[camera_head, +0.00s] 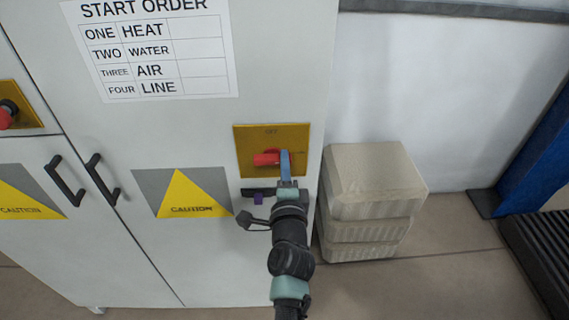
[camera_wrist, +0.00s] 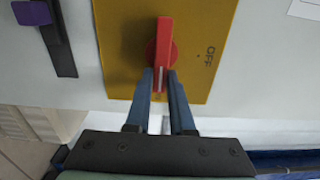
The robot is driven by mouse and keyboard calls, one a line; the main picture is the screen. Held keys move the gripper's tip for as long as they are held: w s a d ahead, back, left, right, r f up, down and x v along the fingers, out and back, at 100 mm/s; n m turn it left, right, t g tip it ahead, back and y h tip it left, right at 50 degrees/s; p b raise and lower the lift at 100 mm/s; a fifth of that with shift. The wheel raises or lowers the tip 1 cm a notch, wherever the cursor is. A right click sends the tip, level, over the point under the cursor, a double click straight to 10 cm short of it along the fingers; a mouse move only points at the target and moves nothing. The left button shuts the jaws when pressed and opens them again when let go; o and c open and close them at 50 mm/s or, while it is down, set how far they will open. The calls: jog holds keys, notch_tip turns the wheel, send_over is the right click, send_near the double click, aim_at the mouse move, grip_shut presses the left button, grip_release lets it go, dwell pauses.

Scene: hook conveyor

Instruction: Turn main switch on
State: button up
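The main switch is a red rotary handle on a yellow plate (camera_head: 247,133) on the grey cabinet. In the head view, the red handle (camera_head: 265,159) lies horizontally, with OFF lettering above it. The wrist view shows the handle (camera_wrist: 164,38) upright in the picture, with OFF on the plate (camera_wrist: 222,25) to its right. My gripper (camera_head: 285,156) is at the handle's right end in the head view. In the wrist view, the two blue fingers of my gripper (camera_wrist: 161,78) are close together, one on each side of the handle's end, with no clear gap.
A dark latch with a purple part (camera_head: 258,199) sits below the plate. Black door handles (camera_head: 102,180) and a red knob (camera_head: 6,115) are on the cabinet to the left. Stacked beige blocks (camera_head: 370,180) stand on the floor right of the cabinet.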

jog(key=o, duration=0.4)
jog(key=s+p, duration=0.3)
jog(key=s, duration=1)
dwell(0.3)
jog(key=w+a+r+n+t+y+b, duration=0.15)
jog(key=r+n, duration=0.35)
jog(key=r, duration=0.8)
jog(key=w+a+r+n+t+y, duration=0.1)
jog(key=a+r+n+t, duration=0.2)
jog(key=r, duration=1)
jog(key=s+d+r+n+t+h+b, duration=0.1)
jog(key=s+r+n, duration=0.4)
jog(key=r, duration=0.6)
jog(key=s+d+r+n+t+h+b, duration=0.1)
jog(key=s+r+n+t, duration=0.3)
jog(key=s+r, duration=0.5)
notch_tip(320, 180, up, 2)
jog(key=shift+r+n, duration=0.1)
jog(key=shift+n, duration=0.5)
